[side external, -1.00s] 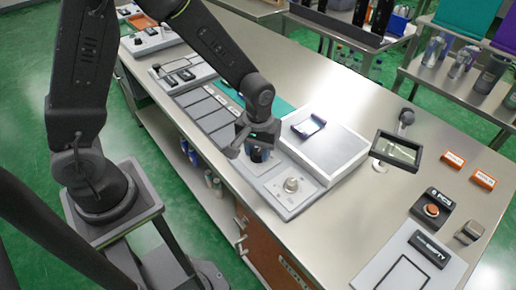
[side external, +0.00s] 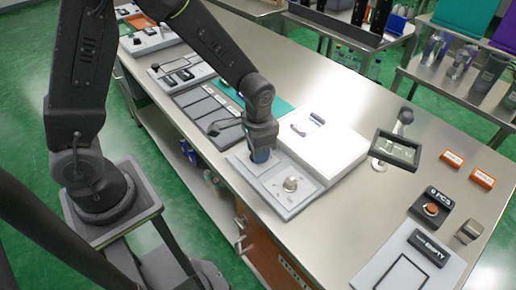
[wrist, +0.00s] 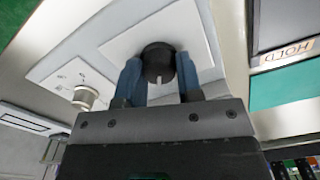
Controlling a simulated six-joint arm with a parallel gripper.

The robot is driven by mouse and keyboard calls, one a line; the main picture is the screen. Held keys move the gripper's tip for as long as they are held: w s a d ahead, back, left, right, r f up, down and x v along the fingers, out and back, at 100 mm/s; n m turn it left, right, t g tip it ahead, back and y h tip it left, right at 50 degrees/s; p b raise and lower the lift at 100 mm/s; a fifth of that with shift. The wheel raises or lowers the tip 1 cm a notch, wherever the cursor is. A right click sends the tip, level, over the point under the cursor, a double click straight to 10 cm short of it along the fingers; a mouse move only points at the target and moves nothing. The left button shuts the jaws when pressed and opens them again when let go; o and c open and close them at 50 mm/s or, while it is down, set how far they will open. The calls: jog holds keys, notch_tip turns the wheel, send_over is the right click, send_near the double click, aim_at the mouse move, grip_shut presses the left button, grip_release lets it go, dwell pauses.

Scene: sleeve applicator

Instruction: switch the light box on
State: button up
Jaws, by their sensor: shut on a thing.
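The light box (side external: 335,150) is a low white box on the steel bench, and its top glows bright white. In front of it lies a grey control panel (side external: 247,176) with a black knob and a silver knob (side external: 290,184). My gripper (side external: 262,157) points down over the panel's far left part and hides the black knob in the side view. In the wrist view the black knob (wrist: 157,60) sits on a white plate (wrist: 190,30), between my two blue fingers (wrist: 158,75), which are shut on it. The silver knob (wrist: 85,97) is beside it, clear of the fingers.
A small dark-framed display on a stand (side external: 396,149) stands right of the light box. A black box with an orange button (side external: 431,208) and orange labels (side external: 482,178) lie farther right. Grey tray lids (side external: 208,105) lie left of my gripper.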

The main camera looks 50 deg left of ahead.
jog(key=shift+m, duration=0.5)
jog(key=o, duration=0.9)
notch_tip(320, 180, up, 14)
jog(key=shift+f, duration=0.1)
dwell(0.4)
jog(key=s+a+r+n+t, duration=0.1)
jog(key=s+r+t, duration=0.1)
jog(key=s, duration=0.2)
jog(key=s+a+r+n+t, duration=0.1)
jog(key=s+a+r+n, duration=0.1)
jog(key=s, duration=0.3)
jog(key=s+a+r+n+t, duration=0.1)
jog(key=s+r+t, duration=0.1)
jog(key=s, duration=0.3)
jog(key=shift+s+a+r+n+t, duration=0.15)
jog(key=shift+r, duration=0.25)
jog(key=shift+s+a+r+n+t, duration=0.1)
jog(key=shift+r+n+t, duration=0.05)
jog(key=shift+r, duration=0.2)
